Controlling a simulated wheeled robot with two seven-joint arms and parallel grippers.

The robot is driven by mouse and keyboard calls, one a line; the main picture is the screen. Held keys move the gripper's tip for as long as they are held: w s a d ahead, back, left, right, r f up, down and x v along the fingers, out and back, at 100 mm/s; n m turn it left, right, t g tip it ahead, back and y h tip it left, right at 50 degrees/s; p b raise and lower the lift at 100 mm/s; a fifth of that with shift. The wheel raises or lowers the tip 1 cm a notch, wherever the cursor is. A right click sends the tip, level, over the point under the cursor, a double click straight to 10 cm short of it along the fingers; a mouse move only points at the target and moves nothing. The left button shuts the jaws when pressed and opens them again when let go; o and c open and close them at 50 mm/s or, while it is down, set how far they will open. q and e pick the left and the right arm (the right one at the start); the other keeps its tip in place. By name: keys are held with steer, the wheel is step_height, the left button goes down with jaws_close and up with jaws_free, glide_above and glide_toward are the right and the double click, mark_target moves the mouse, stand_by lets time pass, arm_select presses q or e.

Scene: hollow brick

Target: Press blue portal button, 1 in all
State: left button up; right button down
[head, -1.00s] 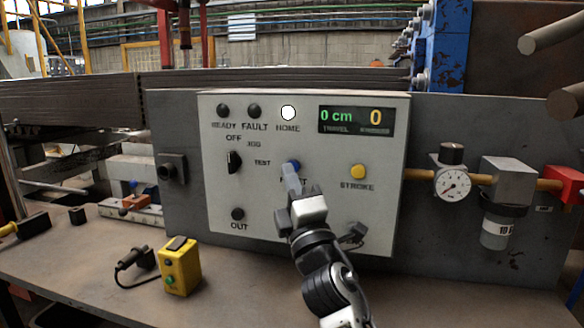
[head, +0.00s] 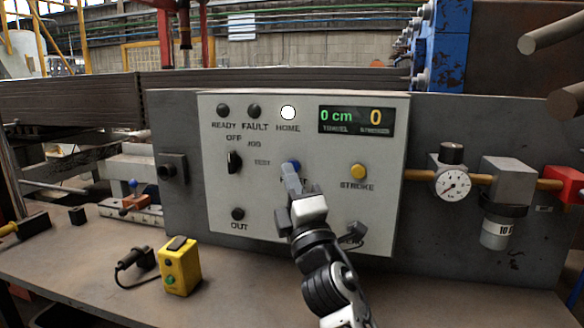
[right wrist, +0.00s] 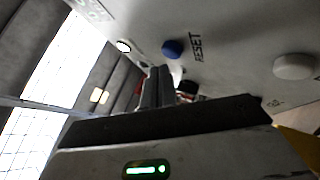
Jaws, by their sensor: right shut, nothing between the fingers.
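The blue button (head: 292,166) is on the light grey control panel (head: 310,225), left of the yellow STROKE button (head: 358,171). It also shows in the right wrist view (right wrist: 173,48), beside the word RESET. My right gripper (head: 291,179) is shut and empty, its fingertips just below the blue button in the head view and covering part of its label. In the right wrist view, the fingers (right wrist: 157,85) end close to the button with a small gap in the picture; I cannot tell if they touch it. My left gripper is not in view.
The panel has a black selector knob (head: 234,161), an OUT button (head: 238,214), a lit white HOME lamp (head: 288,113) and a display (head: 356,121) reading 0 cm and 0. A yellow box (head: 180,266) stands on the bench. A gauge (head: 452,184) is at right.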

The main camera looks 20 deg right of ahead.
steer(key=shift+w+d, duration=0.25)
steer(key=shift+w, duration=0.05)
steer(key=shift+w+d, duration=0.25)
steer(key=shift+w, duration=0.15)
stand_by(0.7)
steer(key=shift+s, duration=0.1)
steer(key=shift+s+a, duration=0.5)
steer(key=shift+s, duration=0.15)
steer(key=s+a, duration=0.1)
steer(key=s, duration=0.1)
steer(key=s+a, duration=0.1)
steer(key=s, duration=0.1)
steer(key=shift+a, duration=0.4)
steer(key=shift+f, duration=0.1)
stand_by(0.8)
